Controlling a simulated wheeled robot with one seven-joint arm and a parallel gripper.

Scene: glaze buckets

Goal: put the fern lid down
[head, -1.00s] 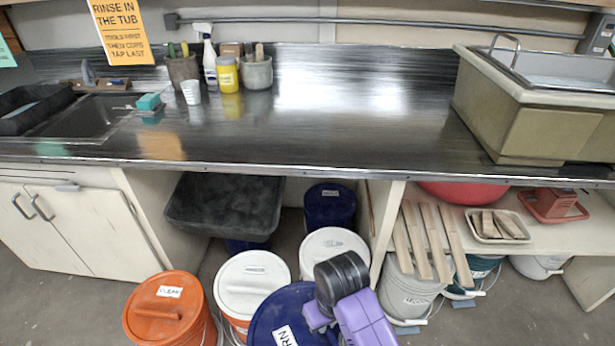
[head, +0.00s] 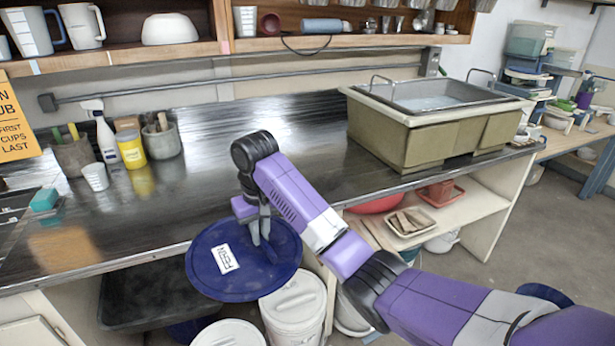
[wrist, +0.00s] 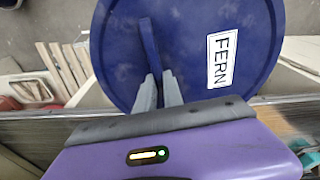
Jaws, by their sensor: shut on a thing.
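The fern lid (head: 240,279) is a round dark blue lid with a white label that reads FERN. My gripper (head: 261,236) is shut on the lid's raised handle bar and holds it up at the front edge of the dark counter (head: 290,135). In the head view the lid overlaps the counter edge and hides part of it. In the wrist view the lid (wrist: 245,70) fills the upper middle, with the two grey fingertips (wrist: 159,90) at its handle. The lid appears clear of the white buckets below.
A tub (head: 400,140) with a sink insert stands on the counter's right. A yellow jar (head: 131,149), a spray bottle (head: 104,135), a white cup (head: 95,177) and a teal sponge (head: 45,200) are at the left. The middle counter is bare. A white lidded bucket (head: 296,305) stands below.

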